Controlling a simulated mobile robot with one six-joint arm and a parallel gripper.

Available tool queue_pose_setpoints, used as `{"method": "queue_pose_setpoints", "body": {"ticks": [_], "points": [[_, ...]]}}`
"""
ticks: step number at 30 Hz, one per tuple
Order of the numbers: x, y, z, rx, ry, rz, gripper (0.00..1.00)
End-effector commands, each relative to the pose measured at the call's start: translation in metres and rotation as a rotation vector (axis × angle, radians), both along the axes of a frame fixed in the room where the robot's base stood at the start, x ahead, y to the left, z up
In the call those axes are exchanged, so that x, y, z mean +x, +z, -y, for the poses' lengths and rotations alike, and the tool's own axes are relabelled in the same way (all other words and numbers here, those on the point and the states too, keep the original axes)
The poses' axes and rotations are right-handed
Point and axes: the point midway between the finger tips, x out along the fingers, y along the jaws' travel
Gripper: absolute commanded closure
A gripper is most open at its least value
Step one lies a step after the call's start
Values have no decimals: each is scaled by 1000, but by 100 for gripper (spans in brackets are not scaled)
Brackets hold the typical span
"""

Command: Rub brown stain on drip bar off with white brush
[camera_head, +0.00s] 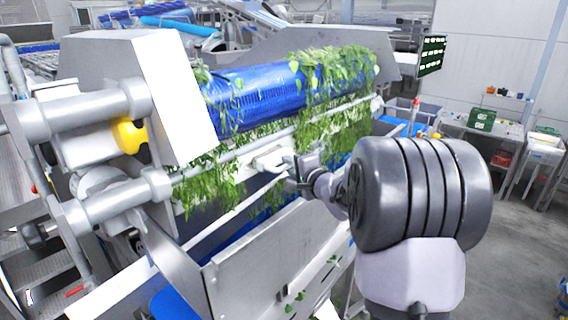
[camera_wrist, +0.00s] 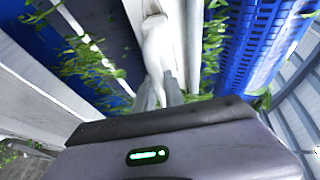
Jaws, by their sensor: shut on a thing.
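My gripper (camera_head: 291,172) is shut on the white brush (camera_head: 268,159), which reaches left toward the machine. In the wrist view the fingers of my gripper (camera_wrist: 158,94) close on both sides of the white brush (camera_wrist: 155,45), whose far end is near the top edge. The pale bar (camera_head: 235,155) running along the machine below the blue roller looks like the drip bar; greens hang over parts of it. I cannot tell whether the brush touches it. No brown stain can be made out in either view.
The blue roller (camera_head: 255,92) carries hanging greens (camera_head: 335,75). A sloping metal panel (camera_head: 265,265) stands below and in front of my gripper. A metal housing (camera_head: 180,95) stands left. A table with a green crate (camera_head: 481,119) is at the far right, with open floor before it.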

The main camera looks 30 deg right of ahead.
Motion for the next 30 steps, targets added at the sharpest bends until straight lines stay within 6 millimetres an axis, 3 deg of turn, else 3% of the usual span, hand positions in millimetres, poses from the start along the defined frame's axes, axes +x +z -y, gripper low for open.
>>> {"method": "queue_pose_setpoints", "body": {"ticks": [25, 30], "points": [[22, 0, 66, -2, 1, 1, 100], [25, 0, 71, 0, 1, 1, 100]]}}
